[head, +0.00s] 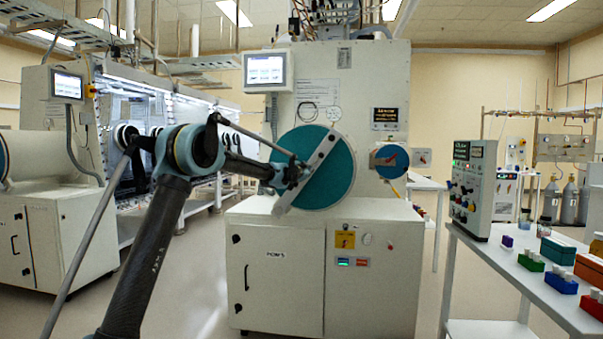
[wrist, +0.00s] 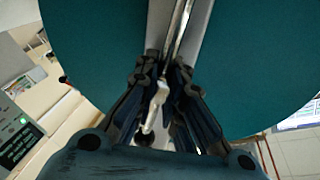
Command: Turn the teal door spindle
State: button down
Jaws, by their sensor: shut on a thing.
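The round teal door (head: 336,183) stands upright on the front of the white chamber, with a pale grey bar (head: 325,148) slanting across its face. My gripper (head: 294,172) is at the door's left-centre, in front of the bar. In the wrist view, the teal door (wrist: 90,45) fills most of the background. There, a shiny metal spindle (wrist: 180,32) runs down between the fingers of my gripper (wrist: 165,78), which is shut on it. The fingers and my arm hide part of the spindle and the bar.
A smaller round teal port (head: 389,160) is right of the door. A white cabinet (head: 275,270) stands below it. At right, a bench (head: 540,282) carries a control box (head: 473,188) and several coloured racks. Open floor lies between the cabinet and the left-hand glovebox.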

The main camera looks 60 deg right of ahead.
jog(key=shift+w+a+f+n, duration=0.15)
jog(key=shift+w+n, duration=0.25)
jog(key=shift+n, duration=0.6)
jog(key=c, duration=1.9)
grip_release()
jog(key=shift+c, duration=0.2)
jog(key=shift+s, duration=0.2)
